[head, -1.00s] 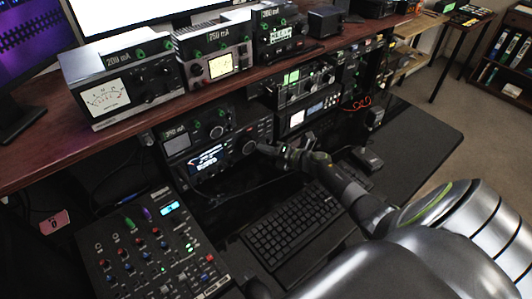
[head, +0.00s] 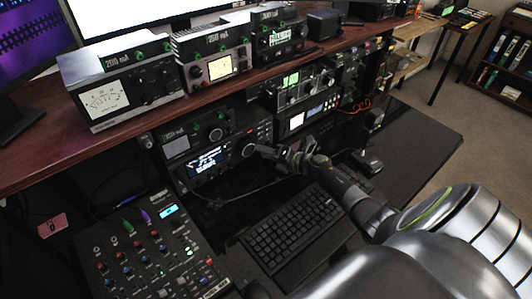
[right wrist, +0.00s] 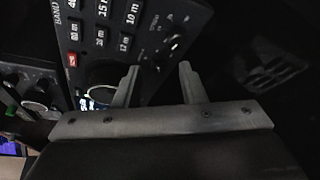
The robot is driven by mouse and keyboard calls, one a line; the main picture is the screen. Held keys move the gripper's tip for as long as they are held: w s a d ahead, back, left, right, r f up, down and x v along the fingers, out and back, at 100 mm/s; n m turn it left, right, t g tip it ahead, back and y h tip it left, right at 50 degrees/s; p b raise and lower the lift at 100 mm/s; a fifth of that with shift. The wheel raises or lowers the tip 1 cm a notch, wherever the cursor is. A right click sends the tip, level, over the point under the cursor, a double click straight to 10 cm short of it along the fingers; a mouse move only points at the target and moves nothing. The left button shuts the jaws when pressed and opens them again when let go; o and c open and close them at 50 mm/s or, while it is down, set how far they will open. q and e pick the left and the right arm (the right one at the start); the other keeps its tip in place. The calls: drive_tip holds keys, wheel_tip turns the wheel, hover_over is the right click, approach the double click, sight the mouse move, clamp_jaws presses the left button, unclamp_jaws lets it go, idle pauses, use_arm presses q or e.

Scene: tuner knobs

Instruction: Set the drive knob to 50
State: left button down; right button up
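The radio (head: 205,162) with the lit display stands on the lower shelf, and a large round knob (head: 249,149) sits at the right of its face. My right gripper (head: 264,153) is just right of this knob, with its fingers pointing at the radio. In the right wrist view the gripper (right wrist: 157,75) is open, with nothing seen between the fingers. Beyond it is a dark panel (right wrist: 97,14) with band buttons. A large knob (right wrist: 103,74) is partly behind the left finger, and small knobs (right wrist: 172,40) are at the right. I cannot read which one is the drive knob. My left gripper is out of view.
A mixer (head: 150,250) with many small knobs lies at the lower left. Meter boxes (head: 120,80) stand on the wooden shelf (head: 60,150) above. Another rack unit (head: 305,118) is right of the radio.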

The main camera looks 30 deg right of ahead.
drive_tip(key=b+v, duration=0.2)
drive_tip(key=v, duration=1.5)
drive_tip(key=shift+s+r, duration=0.15)
idle(0.5)
